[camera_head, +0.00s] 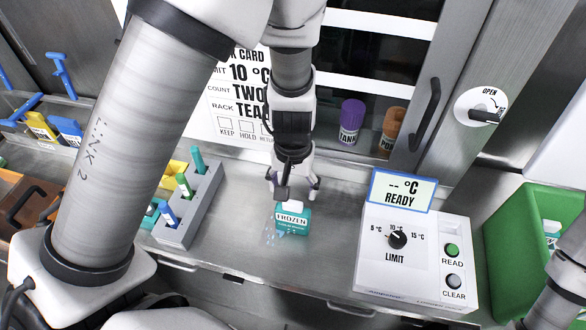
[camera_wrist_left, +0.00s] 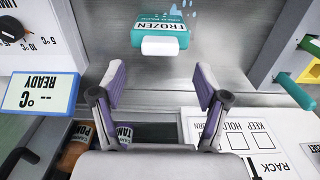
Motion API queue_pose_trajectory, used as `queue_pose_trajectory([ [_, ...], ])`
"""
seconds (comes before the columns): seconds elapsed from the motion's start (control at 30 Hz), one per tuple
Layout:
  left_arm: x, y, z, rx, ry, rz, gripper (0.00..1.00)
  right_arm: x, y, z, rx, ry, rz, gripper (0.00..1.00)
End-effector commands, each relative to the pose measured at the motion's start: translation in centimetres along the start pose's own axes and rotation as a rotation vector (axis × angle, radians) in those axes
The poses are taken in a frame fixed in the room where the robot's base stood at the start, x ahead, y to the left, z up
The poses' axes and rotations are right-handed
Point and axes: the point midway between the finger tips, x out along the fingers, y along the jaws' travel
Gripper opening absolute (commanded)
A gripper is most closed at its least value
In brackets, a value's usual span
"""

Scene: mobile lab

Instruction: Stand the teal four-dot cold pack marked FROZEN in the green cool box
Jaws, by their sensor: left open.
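The teal cold pack (camera_head: 293,222) marked FROZEN stands on the steel bench, with small pale blue spots beside it; its dots are too small to make out. In the left wrist view the pack (camera_wrist_left: 150,20) shows its white top piece, just beyond my fingertips. My left gripper (camera_head: 293,188) is open and empty, close behind and above the pack; its two purple-padded fingers also show in the left wrist view (camera_wrist_left: 160,82), apart from the pack. The green cool box (camera_head: 515,250) is at the far right, with a white labelled item partly visible in it. My right gripper is out of view.
A white reader (camera_head: 375,265) with a READY display (camera_head: 402,190) and a limit dial stands between pack and cool box. A grey rack (camera_head: 205,210) with several coloured tubes stands left. Purple (camera_head: 351,120) and orange (camera_head: 392,128) containers sit behind glass with a door handle (camera_head: 426,115).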

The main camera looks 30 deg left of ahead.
Motion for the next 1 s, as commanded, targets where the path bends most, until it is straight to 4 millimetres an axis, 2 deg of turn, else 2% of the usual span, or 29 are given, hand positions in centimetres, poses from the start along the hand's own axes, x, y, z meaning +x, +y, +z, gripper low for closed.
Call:
queue_pose_trajectory([
  [0.03,-1.5,0.0,-0.1,0.001,0.006,0.001,0.74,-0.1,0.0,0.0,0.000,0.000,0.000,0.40],
  [0.1,-3.1,0.0,-0.1,0.001,0.006,0.001,0.74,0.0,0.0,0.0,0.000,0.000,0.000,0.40],
  [0.23,-5.2,0.0,-0.1,0.000,0.004,0.000,0.74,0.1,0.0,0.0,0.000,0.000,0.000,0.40],
  [0.27,-5.5,0.0,0.0,-0.001,0.002,0.000,0.67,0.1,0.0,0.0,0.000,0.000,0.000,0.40],
  [0.3,-5.8,0.0,0.0,-0.006,0.001,0.000,0.53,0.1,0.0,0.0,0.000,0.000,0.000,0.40],
  [0.33,-6.0,0.0,0.0,-0.020,0.001,0.000,0.48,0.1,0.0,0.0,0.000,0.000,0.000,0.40],
  [0.37,-6.1,0.0,0.0,-0.043,0.003,-0.001,0.48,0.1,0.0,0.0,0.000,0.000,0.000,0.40],
  [0.47,-6.1,0.2,-0.6,-0.244,0.029,0.012,0.48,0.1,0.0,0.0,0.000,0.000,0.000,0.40],
  [0.57,-6.3,0.8,-2.0,-0.628,0.080,0.063,0.48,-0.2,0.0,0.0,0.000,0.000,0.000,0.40],
  [0.7,-6.0,1.3,-3.3,-1.250,0.088,0.121,0.48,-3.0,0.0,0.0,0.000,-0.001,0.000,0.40],
  [0.8,-4.6,1.0,-2.4,-1.574,0.054,0.086,0.48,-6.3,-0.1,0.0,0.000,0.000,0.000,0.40],
  [0.9,-2.6,0.7,-0.6,-1.579,0.012,0.018,0.48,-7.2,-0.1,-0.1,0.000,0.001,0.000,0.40],
  [1.0,-0.7,0.5,0.0,-1.577,-0.001,-0.003,0.48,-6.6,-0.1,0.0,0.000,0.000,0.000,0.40],
])
